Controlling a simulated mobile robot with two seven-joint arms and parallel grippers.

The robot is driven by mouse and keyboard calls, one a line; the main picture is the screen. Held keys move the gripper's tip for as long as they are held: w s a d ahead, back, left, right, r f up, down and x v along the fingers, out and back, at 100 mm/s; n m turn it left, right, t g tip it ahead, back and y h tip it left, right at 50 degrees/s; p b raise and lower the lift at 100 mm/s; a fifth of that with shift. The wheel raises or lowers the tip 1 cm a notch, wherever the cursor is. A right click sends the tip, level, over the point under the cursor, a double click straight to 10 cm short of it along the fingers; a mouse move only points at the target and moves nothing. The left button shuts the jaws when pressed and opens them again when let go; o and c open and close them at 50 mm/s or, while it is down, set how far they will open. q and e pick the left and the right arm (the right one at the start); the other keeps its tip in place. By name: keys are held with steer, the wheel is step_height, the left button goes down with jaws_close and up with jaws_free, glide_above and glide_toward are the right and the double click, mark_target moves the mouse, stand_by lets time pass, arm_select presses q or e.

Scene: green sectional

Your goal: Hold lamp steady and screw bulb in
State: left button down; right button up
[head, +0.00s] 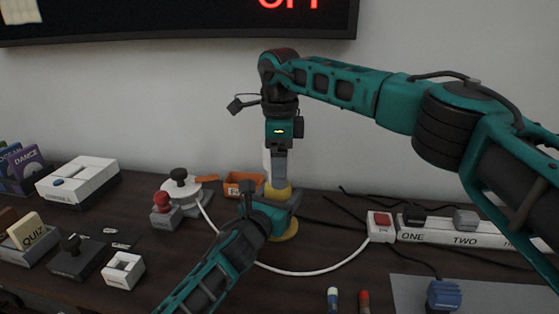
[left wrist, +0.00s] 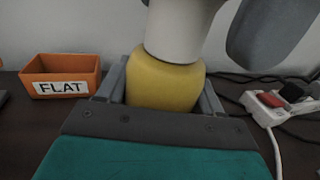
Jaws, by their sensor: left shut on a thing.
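The yellow lamp (head: 279,190) stands on the table in the middle of the head view, with its round yellow foot (head: 287,232) showing below. My left gripper (head: 278,205) is shut on the lamp's yellow body, which the left wrist view shows between its fingers (left wrist: 165,82). A white round piece (left wrist: 180,32) sits on top of the yellow body; I cannot tell whether it is the bulb or a socket. My right gripper (head: 279,170) points down directly above the lamp. One grey finger of it (left wrist: 262,30) shows beside the white piece. Whether it grips anything is unclear.
A white power strip (head: 455,233) with a red switch (head: 381,220) and cables lies to the right. Boxes and a white-based knob device (head: 181,188) crowd the left. Two small markers lie in front.

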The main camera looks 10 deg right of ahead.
steer(key=c, duration=1.1)
steer(key=o, duration=1.2)
step_height(320, 180, up, 12)
steer(key=shift+r, duration=0.1)
arm_select(q)
steer(key=shift+c, duration=0.4)
jaws_free()
